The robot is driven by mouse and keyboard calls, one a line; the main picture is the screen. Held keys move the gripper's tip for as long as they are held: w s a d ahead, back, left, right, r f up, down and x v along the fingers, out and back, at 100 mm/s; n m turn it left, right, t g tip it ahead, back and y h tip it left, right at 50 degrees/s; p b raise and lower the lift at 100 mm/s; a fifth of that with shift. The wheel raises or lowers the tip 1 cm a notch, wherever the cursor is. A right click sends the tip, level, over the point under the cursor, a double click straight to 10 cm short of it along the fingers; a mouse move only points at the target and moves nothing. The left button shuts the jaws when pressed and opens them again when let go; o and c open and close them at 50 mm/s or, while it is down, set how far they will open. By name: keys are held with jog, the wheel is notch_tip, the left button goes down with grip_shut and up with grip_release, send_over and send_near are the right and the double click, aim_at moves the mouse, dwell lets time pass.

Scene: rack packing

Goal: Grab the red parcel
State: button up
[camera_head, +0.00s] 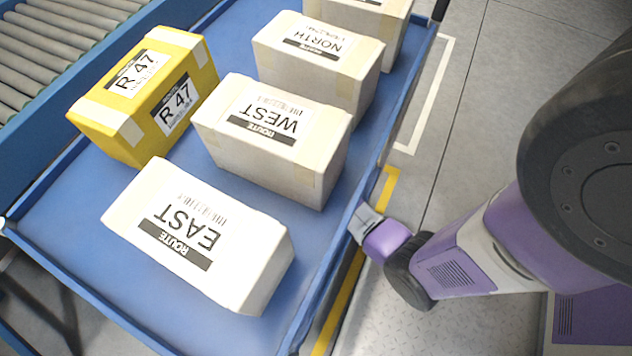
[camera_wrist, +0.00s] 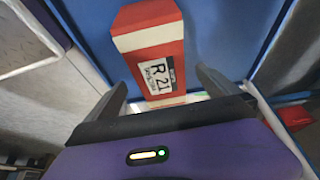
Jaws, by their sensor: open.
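The red parcel (camera_wrist: 145,45) shows in the wrist view, upper middle, with pale bands and a white label reading R 21. It lies against a blue surface (camera_wrist: 215,30). My gripper (camera_wrist: 161,80) is open; its two dark fingers stand apart on either side of the parcel's near end in the picture. I cannot tell how much depth lies between fingers and parcel. In the head view my gripper (camera_head: 368,226) is at the right edge of the blue tray table, low beside its rim. The red parcel does not show in the head view.
The blue tray table (camera_head: 75,215) holds a yellow R 47 parcel (camera_head: 150,95) and white boxes marked EAST (camera_head: 200,235), WEST (camera_head: 270,135) and NORTH (camera_head: 320,55). A roller conveyor (camera_head: 55,35) runs at the upper left. Another red thing (camera_wrist: 295,115) shows at the wrist view's right.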

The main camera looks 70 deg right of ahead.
jog(key=b+x, duration=0.3)
jog(key=x, duration=0.5)
jog(key=shift+r+b, duration=0.1)
jog(key=shift+b, duration=0.25)
jog(key=shift+d+r, duration=0.1)
jog(key=c, duration=1.9)
